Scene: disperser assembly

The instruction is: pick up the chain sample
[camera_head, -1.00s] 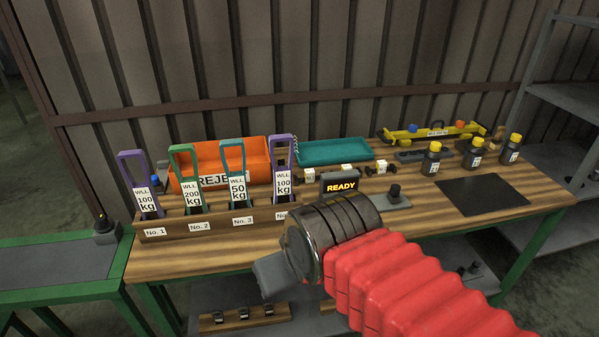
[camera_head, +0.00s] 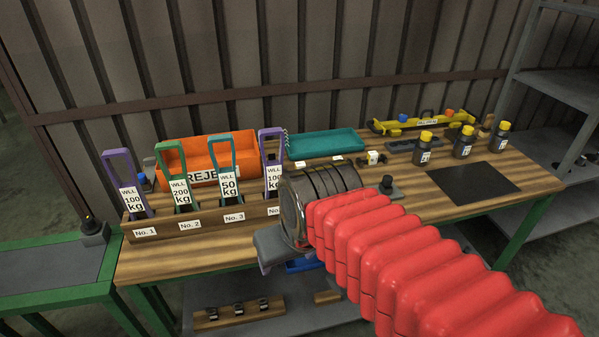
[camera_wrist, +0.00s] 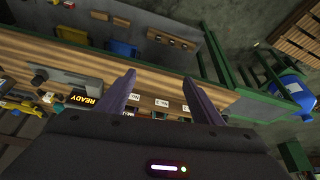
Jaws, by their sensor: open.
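A small grey chain (camera_head: 287,143) shows at the left end of the teal tray (camera_head: 325,155) on the bench; most of it is hidden, and I cannot tell whether it is the chain sample. My gripper (camera_head: 272,247) is in front of the right end of the slotted wooden rack, at the bench's front edge. Its jaws are mostly out of sight in the head view. In the wrist view my gripper (camera_wrist: 158,77) has two purple fingers spread apart with nothing between them. The bench edge and the rack's labels lie beyond the fingers.
The wooden rack (camera_head: 190,230) holds several upright tagged loops. An orange reject bin (camera_head: 215,150) stands behind it. Several yellow-capped bottles (camera_head: 463,146), a black mat (camera_head: 473,177) and a yellow frame (camera_head: 400,128) are to the right. The READY display (camera_wrist: 82,100) shows in the wrist view.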

